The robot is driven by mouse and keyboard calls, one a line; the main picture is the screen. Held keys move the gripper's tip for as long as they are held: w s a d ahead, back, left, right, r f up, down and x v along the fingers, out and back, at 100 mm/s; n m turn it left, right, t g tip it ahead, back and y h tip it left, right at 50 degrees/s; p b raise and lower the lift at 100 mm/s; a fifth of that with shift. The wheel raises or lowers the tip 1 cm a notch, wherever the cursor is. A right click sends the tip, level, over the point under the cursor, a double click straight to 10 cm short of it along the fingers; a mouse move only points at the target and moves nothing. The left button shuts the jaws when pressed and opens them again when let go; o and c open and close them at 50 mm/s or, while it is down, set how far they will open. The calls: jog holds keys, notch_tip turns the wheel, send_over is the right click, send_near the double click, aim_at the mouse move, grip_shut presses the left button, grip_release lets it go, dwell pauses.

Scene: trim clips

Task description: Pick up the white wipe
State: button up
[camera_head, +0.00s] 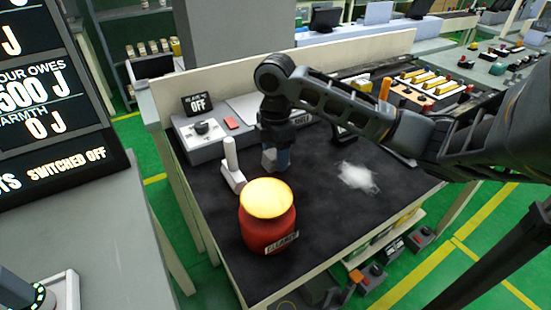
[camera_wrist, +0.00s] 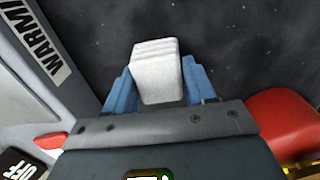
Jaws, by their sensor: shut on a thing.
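The white wipe (camera_wrist: 158,72) is a small pale block with a ribbed edge. In the wrist view it sits between the two blue fingers of my gripper (camera_wrist: 160,88), which are shut on it. In the head view my gripper (camera_head: 277,158) points down over the dark bench top (camera_head: 325,215), just in front of the grey control box. There the wipe is mostly hidden by the fingers. I cannot tell whether it touches the bench.
A red jar (camera_head: 268,222) with a glowing top stands in front of my gripper. A white upright handle on a base (camera_head: 232,168) stands close at left. The grey box (camera_head: 200,145) is behind. A white powdery patch (camera_head: 357,177) lies at right, with clear bench around it.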

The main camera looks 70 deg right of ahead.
aim_at(275, 152)
jog(key=shift+r, duration=0.15)
notch_tip(275, 152, up, 4)
jog(key=shift+f+b, duration=0.1)
jog(key=shift+b, duration=0.25)
jog(key=s+d+r, duration=0.2)
jog(key=s+r, duration=0.1)
jog(key=s, duration=0.2)
jog(key=s+d+r+b, duration=0.1)
jog(key=s+d+r, duration=0.1)
jog(key=s+r, duration=0.2)
jog(key=shift+s+d, duration=0.3)
jog(key=shift+s, duration=0.6)
